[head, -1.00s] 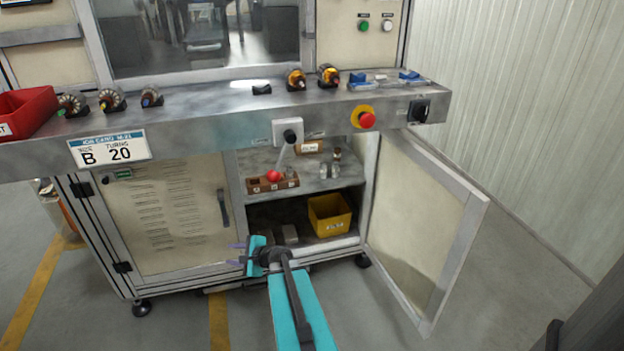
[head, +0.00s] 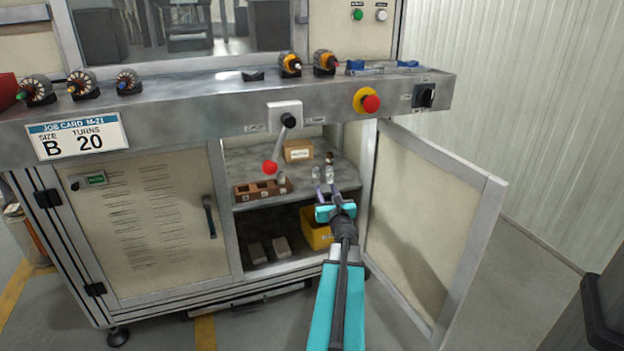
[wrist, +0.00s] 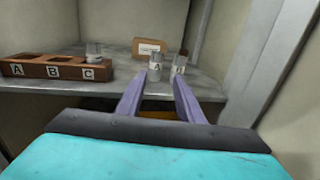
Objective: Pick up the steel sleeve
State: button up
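A silver steel sleeve (wrist: 155,67), marked A, stands upright on the cabinet shelf; it also shows in the head view (head: 316,174). A second silver cylinder (wrist: 179,64) with a dark brown top stands just right of it. Another silver cylinder (wrist: 93,51) sits in slot C of a brown rack (wrist: 55,68) on the left. My gripper (wrist: 159,78) is open and empty. Its two purple fingers point at the shelf, and the sleeve marked A appears between the tips in the wrist view. The fingers look short of the sleeve; I cannot tell the exact gap.
A small cardboard box (head: 298,150) stands behind on the shelf. A yellow bin (head: 314,232) is on the lower shelf, under my gripper. The open cabinet door (head: 425,225) bounds the right. A lever with a red knob (head: 270,167) hangs in front of the opening.

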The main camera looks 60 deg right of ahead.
aim_at(317, 176)
jog(key=shift+w+a, duration=0.2)
jog(key=shift+w, duration=0.1)
jog(key=shift+b+x, duration=0.65)
jog(key=shift+x, duration=3.65)
jog(key=shift+w+a+f, duration=0.1)
jog(key=shift+w+a, duration=0.05)
jog(key=shift+f+b+x, duration=0.15)
jog(key=shift+b+x, duration=0.15)
jog(key=shift+x, duration=0.5)
jog(key=shift+f+b+x, duration=0.15)
jog(key=shift+b+x, duration=0.15)
jog(key=shift+x, duration=1.5)
jog(key=shift+r, duration=0.1)
